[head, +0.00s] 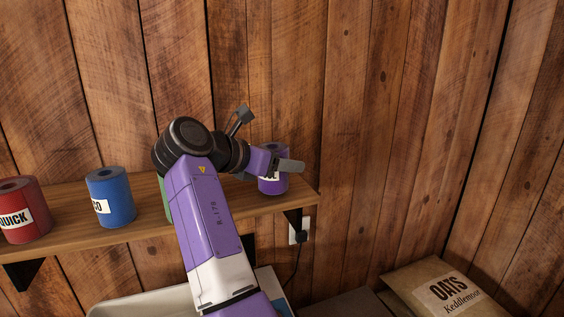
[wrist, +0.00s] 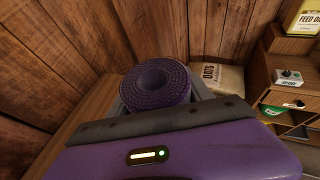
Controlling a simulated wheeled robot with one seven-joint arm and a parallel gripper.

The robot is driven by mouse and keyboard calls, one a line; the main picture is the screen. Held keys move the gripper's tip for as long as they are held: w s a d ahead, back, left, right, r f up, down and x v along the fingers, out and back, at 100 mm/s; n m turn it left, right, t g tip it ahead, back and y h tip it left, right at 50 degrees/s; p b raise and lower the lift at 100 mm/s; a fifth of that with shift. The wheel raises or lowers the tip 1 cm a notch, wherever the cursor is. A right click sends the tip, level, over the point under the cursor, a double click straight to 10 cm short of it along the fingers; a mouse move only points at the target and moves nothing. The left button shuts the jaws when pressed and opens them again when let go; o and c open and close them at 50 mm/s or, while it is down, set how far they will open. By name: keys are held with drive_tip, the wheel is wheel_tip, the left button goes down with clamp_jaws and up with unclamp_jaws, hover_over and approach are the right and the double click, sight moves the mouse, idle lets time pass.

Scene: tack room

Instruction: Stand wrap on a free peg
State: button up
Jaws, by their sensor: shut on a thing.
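A purple rolled wrap (head: 272,186) with a white label is at the right end of the wooden shelf (head: 140,213). My gripper (head: 281,166) is shut on it, one grey finger crossing its front. In the wrist view the spiral top of the wrap (wrist: 155,83) shows between my fingers. The wrap looks upright. I cannot tell whether its base touches the shelf or hangs just above it. I can make out no peg in either view. My arm hides the middle of the shelf.
A red roll (head: 22,211) marked "QUICK" and a blue roll (head: 109,196) stand on the shelf to the left. Something green (head: 168,198) is mostly hidden behind my arm. An oats sack (head: 444,291) lies low at right. A wooden cabinet (wrist: 288,85) stands at right in the wrist view.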

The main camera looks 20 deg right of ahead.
drive_tip(key=shift+f, duration=0.45)
drive_tip(key=o, duration=1.2)
drive_tip(key=shift+v, duration=5.75)
drive_tip(key=shift+f, duration=0.15)
drive_tip(key=shift+d, duration=0.1)
